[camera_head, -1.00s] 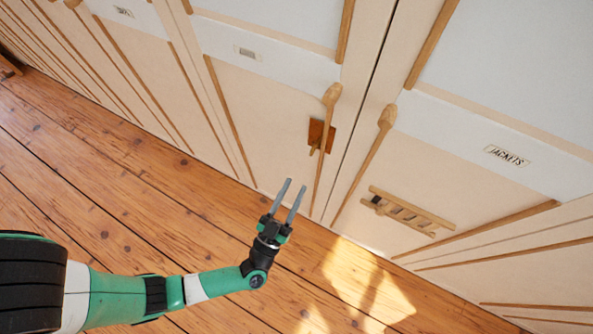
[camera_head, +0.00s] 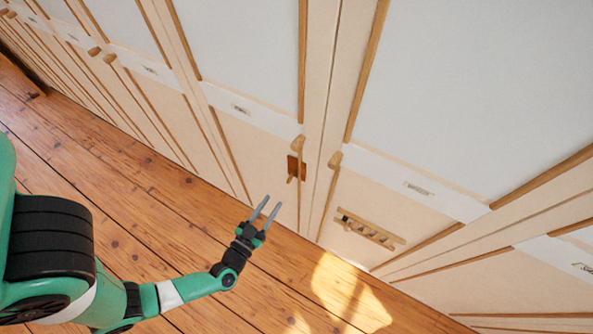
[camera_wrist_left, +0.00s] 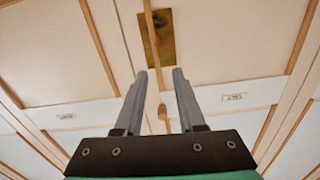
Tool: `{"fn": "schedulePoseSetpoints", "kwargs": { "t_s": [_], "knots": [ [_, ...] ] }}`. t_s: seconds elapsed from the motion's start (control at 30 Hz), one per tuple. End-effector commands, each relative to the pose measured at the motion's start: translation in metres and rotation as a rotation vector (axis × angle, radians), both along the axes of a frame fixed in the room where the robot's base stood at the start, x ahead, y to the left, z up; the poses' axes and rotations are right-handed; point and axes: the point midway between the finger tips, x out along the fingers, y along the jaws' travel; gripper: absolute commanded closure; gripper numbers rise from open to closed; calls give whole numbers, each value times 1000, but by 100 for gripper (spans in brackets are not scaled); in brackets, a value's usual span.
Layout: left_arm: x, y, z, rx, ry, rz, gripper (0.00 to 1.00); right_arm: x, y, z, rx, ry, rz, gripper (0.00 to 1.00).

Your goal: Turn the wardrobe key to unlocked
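A brown lock plate (camera_head: 297,166) is on the cream wardrobe door, beside a long wooden handle (camera_head: 299,145). A small stub, which looks like the key (camera_head: 290,180), sticks out at the plate's lower edge. My left gripper (camera_head: 272,201) is open and empty, pointing at the door, and appears below and left of the plate in the head view. In the left wrist view the plate (camera_wrist_left: 166,48) shows beyond the left gripper (camera_wrist_left: 161,72), with a wooden strip crossing it. I cannot make out the key or which way it is turned there. My right gripper is not in view.
A second handle (camera_head: 335,160) stands on the neighbouring door. More wardrobe doors with white label strips run to both sides. The plank floor (camera_head: 150,200) is clear.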

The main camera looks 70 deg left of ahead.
Motion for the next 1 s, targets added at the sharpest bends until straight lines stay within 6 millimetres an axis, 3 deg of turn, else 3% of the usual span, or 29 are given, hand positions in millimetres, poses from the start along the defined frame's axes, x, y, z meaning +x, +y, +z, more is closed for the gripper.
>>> {"fn": "schedulePoseSetpoints", "kwargs": {
  "t_s": [0.27, 0.53, 0.7, 1.0],
  "knots": [
    [18, 13, -3, 1, -7, 5, 61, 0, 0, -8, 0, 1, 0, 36],
    [67, 49, -3, 3, -6, 2, 61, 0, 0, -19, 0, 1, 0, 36],
    [88, 64, -3, 2, -4, -1, 61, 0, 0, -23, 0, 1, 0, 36],
    [95, 68, -2, 1, -3, -2, 61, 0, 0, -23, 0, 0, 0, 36]
  ]
}}
